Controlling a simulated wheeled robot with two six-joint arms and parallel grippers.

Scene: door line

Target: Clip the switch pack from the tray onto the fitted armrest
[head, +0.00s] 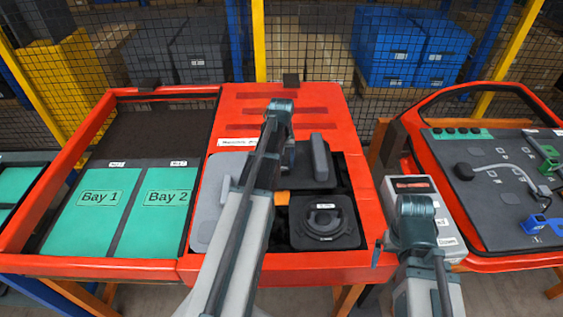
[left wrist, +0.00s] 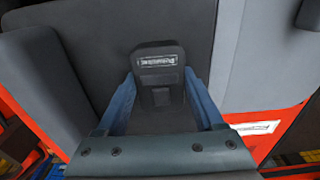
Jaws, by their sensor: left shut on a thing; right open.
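My left gripper (head: 286,158) is over the middle red tray (head: 350,110), its arm crossing the tray from below. In the left wrist view, its two blue fingers (left wrist: 165,95) are shut on a small black switch pack (left wrist: 158,62) with a white label, one finger on each side. In the head view the pack is hidden by the arm. Dark grey surfaces (left wrist: 95,45) lie behind the pack; I cannot tell whether it touches them. A raised grey bar (head: 320,158) stands right of the gripper; I cannot tell whether it is the armrest. My right gripper (head: 411,247) is open and apart from the tray.
A round black speaker-like part (head: 325,219) lies in the middle tray. A red-framed tray with green Bay 1 (head: 82,215) and Bay 2 (head: 163,213) plates is left. A pale device (head: 412,186) stands beside my right gripper. A red-rimmed door panel (head: 490,205) is far right.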

